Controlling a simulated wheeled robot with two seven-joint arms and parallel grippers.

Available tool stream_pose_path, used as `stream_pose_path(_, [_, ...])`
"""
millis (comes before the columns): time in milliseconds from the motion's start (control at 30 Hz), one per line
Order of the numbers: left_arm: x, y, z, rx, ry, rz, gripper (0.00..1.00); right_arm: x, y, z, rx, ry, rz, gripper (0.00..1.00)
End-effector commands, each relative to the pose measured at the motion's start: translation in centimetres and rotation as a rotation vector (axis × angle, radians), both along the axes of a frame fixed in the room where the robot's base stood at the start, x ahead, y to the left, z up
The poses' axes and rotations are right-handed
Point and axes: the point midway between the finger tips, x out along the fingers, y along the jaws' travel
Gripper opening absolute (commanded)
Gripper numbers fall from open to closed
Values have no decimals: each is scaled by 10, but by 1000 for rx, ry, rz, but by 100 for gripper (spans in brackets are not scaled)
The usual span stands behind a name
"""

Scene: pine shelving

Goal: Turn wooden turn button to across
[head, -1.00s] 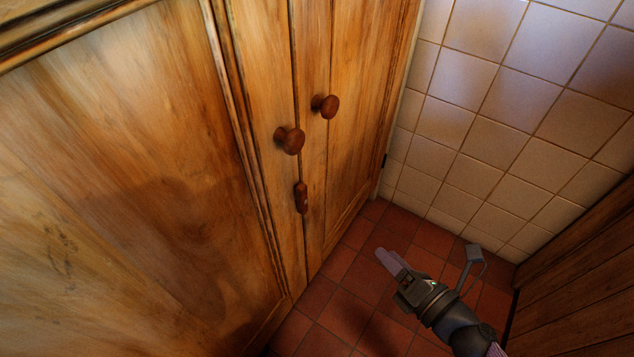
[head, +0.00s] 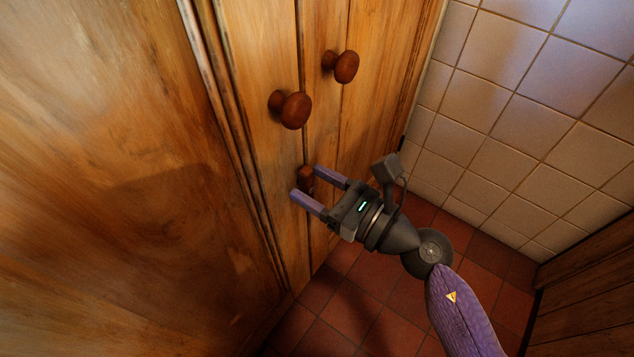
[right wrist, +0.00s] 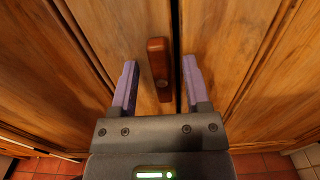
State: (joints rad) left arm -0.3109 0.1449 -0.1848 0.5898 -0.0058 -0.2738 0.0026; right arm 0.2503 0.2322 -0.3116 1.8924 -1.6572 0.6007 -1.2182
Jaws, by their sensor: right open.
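The wooden turn button (right wrist: 158,62) is a small reddish-brown block with a screw, on the left door beside the gap between the two doors. In the right wrist view it stands upright, slightly tilted. In the head view the turn button (head: 306,177) shows partly, its lower part hidden by my gripper. My right gripper (head: 305,182) is open, with its two purple fingers on either side of the button; it also shows in the right wrist view (right wrist: 159,70). I see no clear contact between the fingers and the button. My left gripper is not in view.
Two round wooden knobs, the left knob (head: 292,109) and the right knob (head: 342,66), stick out above the button. A white tiled wall (head: 520,110) stands to the right. The red tiled floor (head: 375,310) lies below, with wooden boards (head: 590,290) at the lower right.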

Motion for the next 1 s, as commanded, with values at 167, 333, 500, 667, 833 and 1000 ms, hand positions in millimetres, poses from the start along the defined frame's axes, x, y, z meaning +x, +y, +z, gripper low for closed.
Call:
stream_pose_path(167, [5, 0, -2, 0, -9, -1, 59, 0, 0, 0, 1, 1, 0, 43])
stream_pose_path(333, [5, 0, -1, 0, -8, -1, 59, 0, 0, 0, 1, 1, 0, 7])
stream_pose_path(500, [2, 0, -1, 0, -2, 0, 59, 0, 0, 0, 1, 1, 0, 0])
stream_pose_path(667, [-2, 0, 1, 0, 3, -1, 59, 0, -1, 0, 4, 5, 0, 0])
stream_pose_path(833, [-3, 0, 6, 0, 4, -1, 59, 0, -1, 1, 26, 36, -1, 0])
stream_pose_path(1000, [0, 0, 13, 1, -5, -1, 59, 1, -2, 2, 83, 118, 0, 0])
